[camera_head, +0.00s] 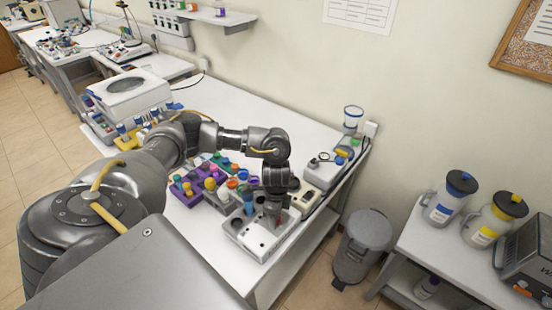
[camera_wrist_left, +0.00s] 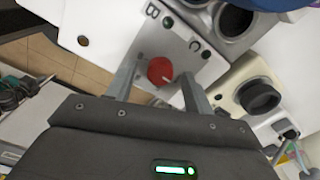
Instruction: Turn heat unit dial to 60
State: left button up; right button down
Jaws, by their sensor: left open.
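The heat unit (camera_head: 247,241) is a white box near the front right corner of the white table. My left gripper (camera_head: 274,213) points down over its right part. In the left wrist view the unit's pale panel (camera_wrist_left: 113,42) carries the letters B and C. A round red dial (camera_wrist_left: 160,70) with a light pointer mark sits on it. The open fingers of my left gripper (camera_wrist_left: 158,75) stand on either side of the dial, with gaps visible. The dial's setting cannot be read. My right gripper is not in view.
A cream device (camera_head: 318,172) stands just behind the unit; its dark round knob (camera_wrist_left: 259,97) shows in the left wrist view. Racks of coloured bottles (camera_head: 205,184) stand left of the gripper. A grey bin (camera_head: 364,240) stands on the floor right of the table.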

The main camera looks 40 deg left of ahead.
pick_arm(q)
jog(key=shift+f, duration=0.15)
jog(key=shift+c, duration=0.2)
jog(key=c, duration=0.9)
